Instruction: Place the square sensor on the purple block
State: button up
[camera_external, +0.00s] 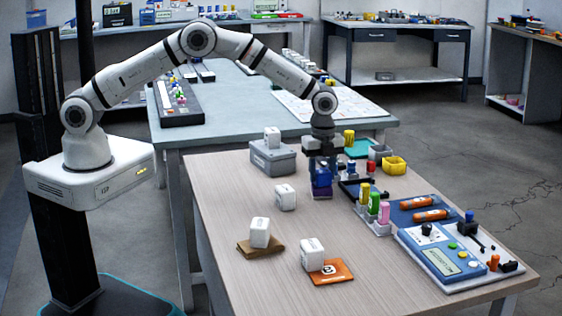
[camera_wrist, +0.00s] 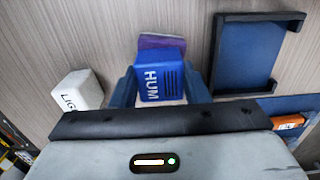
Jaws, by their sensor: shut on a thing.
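The square sensor (camera_wrist: 160,82) is a blue cube marked HUM, held between the two blue fingers of my gripper (camera_wrist: 160,92). In the external view, the blue sensor (camera_external: 321,179) hangs under my gripper (camera_external: 322,168), which points straight down. The purple block (camera_external: 321,193) shows directly below the sensor on the wooden table. In the wrist view, part of the purple block (camera_wrist: 161,41) shows past the sensor's far edge, turned slightly; the rest is hidden. I cannot tell whether the sensor touches the block.
A white cube (camera_external: 285,197) stands left of my gripper. Other white cubes are on a grey box (camera_external: 272,160), a brown pad (camera_external: 245,249) and an orange pad (camera_external: 338,274). A dark-edged blue tray (camera_wrist: 245,52) lies close on the right. The table's front left is clear.

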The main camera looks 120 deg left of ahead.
aim_at(322, 171)
jog(key=shift+f, duration=0.1)
jog(key=shift+f, duration=0.15)
jog(key=o, duration=1)
notch_tip(322, 171, up, 12)
jog(key=shift+r+b, duration=0.25)
jog(key=shift+b, duration=0.15)
jog(key=s+d+r+n, duration=0.2)
jog(key=s+d+r, duration=0.25)
jog(key=d, duration=0.25)
jog(key=s+d+r+n+t, duration=0.1)
jog(key=s+d+r, duration=0.35)
jog(key=d, duration=0.35)
jog(key=s+d+r+n, duration=0.2)
jog(key=s+d+r, duration=0.25)
jog(key=d, duration=0.25)
jog(key=s+d+f+n, duration=0.1)
jog(key=s+d, duration=0.3)
jog(key=s, duration=0.3)
jog(key=s+d+n+t, duration=0.1)
jog(key=s+d, duration=0.3)
jog(key=s, duration=0.3)
jog(key=s+d+f+n, duration=0.1)
jog(key=s+d+n, duration=0.1)
jog(key=s+d, duration=0.2)
jog(key=shift+s+f+t, duration=0.15)
jog(key=shift+s+f, duration=0.05)
jog(key=shift+s, duration=0.65)
jog(key=shift+s+f+t, duration=0.15)
jog(key=shift+s, duration=0.65)
